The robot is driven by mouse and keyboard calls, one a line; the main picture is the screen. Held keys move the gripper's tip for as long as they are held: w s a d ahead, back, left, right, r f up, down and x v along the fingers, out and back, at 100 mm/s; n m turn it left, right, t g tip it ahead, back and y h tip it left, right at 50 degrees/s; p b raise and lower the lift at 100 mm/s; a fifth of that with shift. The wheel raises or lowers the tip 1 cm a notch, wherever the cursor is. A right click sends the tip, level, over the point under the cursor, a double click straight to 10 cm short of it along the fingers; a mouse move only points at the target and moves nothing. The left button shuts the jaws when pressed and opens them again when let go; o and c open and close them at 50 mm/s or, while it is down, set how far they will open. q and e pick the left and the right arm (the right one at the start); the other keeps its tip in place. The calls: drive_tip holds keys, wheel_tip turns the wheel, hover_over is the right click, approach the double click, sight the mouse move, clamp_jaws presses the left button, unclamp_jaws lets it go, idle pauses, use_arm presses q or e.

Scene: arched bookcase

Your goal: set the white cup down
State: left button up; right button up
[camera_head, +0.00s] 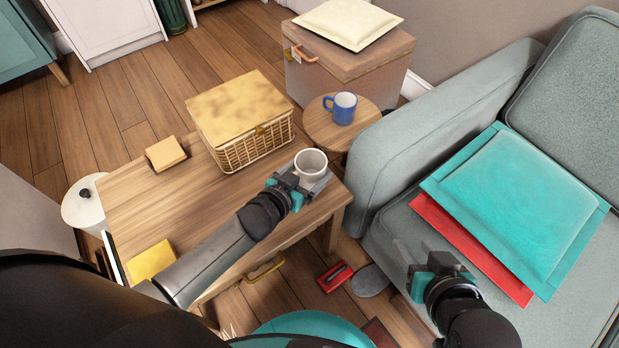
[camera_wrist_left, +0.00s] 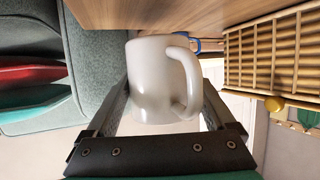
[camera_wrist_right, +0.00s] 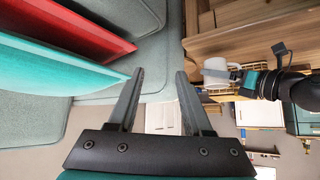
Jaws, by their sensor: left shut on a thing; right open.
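The white cup (camera_head: 310,164) is at the right end of the wooden table (camera_head: 150,205), over or on its top, beside the wicker basket. My left gripper (camera_head: 299,184) is shut on it. In the left wrist view the cup (camera_wrist_left: 152,75) sits between the two fingers, its handle on the right side. I cannot tell whether its base touches the table top. In the right wrist view the cup (camera_wrist_right: 215,68) shows beside my left gripper. My right gripper (camera_head: 425,268) is open and empty over the sofa's front edge; its spread fingers show in the right wrist view (camera_wrist_right: 160,82).
The wicker basket (camera_head: 255,152) stands behind the cup. A blue mug (camera_head: 341,107) is on a round stool (camera_head: 318,128) beyond the table. The sofa (camera_head: 395,205), with turquoise (camera_head: 510,205) and red cushions, is on the right. A wooden block (camera_head: 166,153) and yellow block (camera_head: 150,260) lie on the table.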

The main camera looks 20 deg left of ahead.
sight(303, 185)
use_arm(q)
drive_tip(key=shift+f+b, duration=0.55)
drive_tip(key=shift+f, duration=0.75)
drive_tip(key=shift+f+b, duration=0.15)
drive_tip(key=shift+b, duration=0.2)
use_arm(e)
drive_tip(key=shift+w+a+r+t+y, duration=0.15)
drive_tip(key=shift+w+a+t+y, duration=0.15)
drive_tip(key=shift+a+t, duration=0.35)
drive_tip(key=shift+w+a+r+t+y, duration=0.25)
drive_tip(key=shift+a+t+y, duration=0.25)
drive_tip(key=shift+a, duration=0.2)
drive_tip(key=shift+w+a+r+t+y, duration=0.1)
drive_tip(key=shift+w+a+t+y, duration=0.2)
drive_tip(key=shift+a+t, duration=0.35)
use_arm(q)
drive_tip(key=shift+f, duration=0.2)
drive_tip(key=o, duration=1.3)
drive_tip(key=shift+o, duration=0.2)
use_arm(e)
drive_tip(key=shift+a+r, duration=0.1)
drive_tip(key=shift+a, duration=0.05)
use_arm(q)
drive_tip(key=shift+r, duration=0.15)
